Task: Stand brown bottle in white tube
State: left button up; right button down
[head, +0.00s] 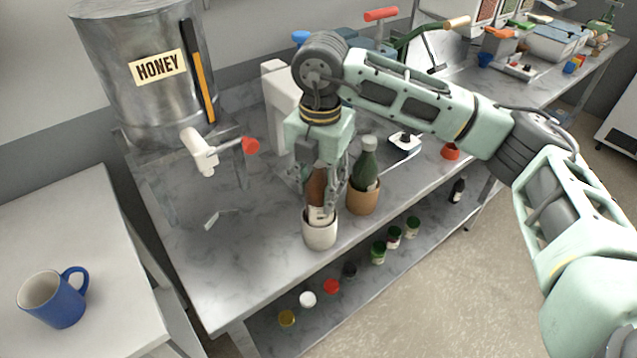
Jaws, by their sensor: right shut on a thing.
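The brown bottle (317,190) is in my right gripper (322,196), which is shut on it. The bottle looks upright, and its pale label shows at the rim of the white tube (320,234). The bottle's lower end is hidden by the tube's front wall, so it appears to be at least partly inside. Its upper part is hidden by the gripper. The white tube stands near the front edge of the marble-look bench. My left gripper does not show in the head view.
A green bottle (365,164) stands in a tan tube (362,197) just right of the white tube. A metal honey tank (150,75) with a tap (199,150) is at the left. Several jars line the lower shelf. A blue mug (57,300) stands on the white table at left.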

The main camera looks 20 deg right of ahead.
jog(key=shift+f+b, duration=0.4)
jog(key=shift+f, duration=0.15)
jog(key=shift+f+b, duration=0.3)
dwell(0.3)
jog(key=shift+f+b, duration=0.6)
jog(key=shift+f, duration=0.15)
jog(key=shift+f, duration=0.1)
jog(key=c, duration=1)
grip_release()
jog(key=shift+o, duration=0.5)
jog(key=o, duration=0.5)
jog(key=shift+c, duration=0.2)
